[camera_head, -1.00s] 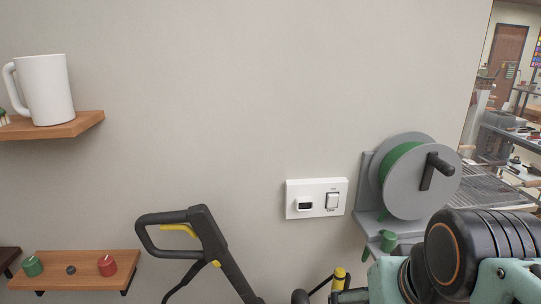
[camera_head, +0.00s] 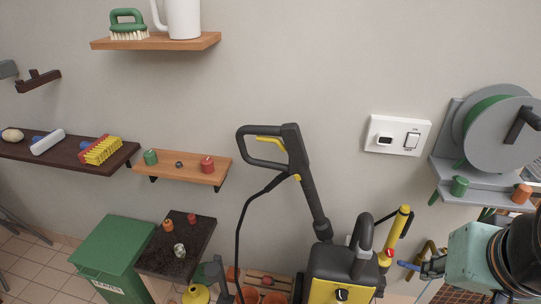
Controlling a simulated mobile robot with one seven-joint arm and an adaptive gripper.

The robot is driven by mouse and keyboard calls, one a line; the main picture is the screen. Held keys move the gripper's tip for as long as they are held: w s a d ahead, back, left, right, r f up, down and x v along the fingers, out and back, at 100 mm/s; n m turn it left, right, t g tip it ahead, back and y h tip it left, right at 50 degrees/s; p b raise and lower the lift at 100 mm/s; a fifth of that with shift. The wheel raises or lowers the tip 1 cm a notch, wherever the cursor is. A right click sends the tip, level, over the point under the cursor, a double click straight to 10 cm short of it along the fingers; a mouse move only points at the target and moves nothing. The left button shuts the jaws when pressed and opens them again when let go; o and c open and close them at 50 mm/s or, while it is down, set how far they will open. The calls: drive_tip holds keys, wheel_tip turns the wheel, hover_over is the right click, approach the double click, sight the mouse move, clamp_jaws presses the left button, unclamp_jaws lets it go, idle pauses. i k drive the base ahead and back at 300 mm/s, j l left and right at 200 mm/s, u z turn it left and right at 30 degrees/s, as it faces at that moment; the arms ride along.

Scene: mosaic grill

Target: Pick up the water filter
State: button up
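I cannot be sure which thing is the water filter. A small clear piece (camera_head: 180,250) stands on the dark speckled side table (camera_head: 193,232) at the lower middle left and could be it; it is too small to make out well. An orange piece (camera_head: 168,225) and a red piece (camera_head: 192,218) stand near it. My arm shows at the lower right edge, well to the right of that table.
A green lidded bin (camera_head: 118,250) stands left of the side table. A yellow and black pressure washer (camera_head: 342,275) stands right of it. Wooden shelf (camera_head: 208,172) and dark shelf (camera_head: 75,157) hold small items. A grey hose reel (camera_head: 500,130) hangs at right.

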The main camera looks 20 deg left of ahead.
sight(178, 249)
drive_tip(key=k+u, duration=0.15)
drive_tip(key=u, duration=0.25)
drive_tip(key=k+u, duration=0.15)
drive_tip(key=u, duration=0.25)
drive_tip(key=i+j+u, duration=0.5)
drive_tip(key=u, duration=0.2)
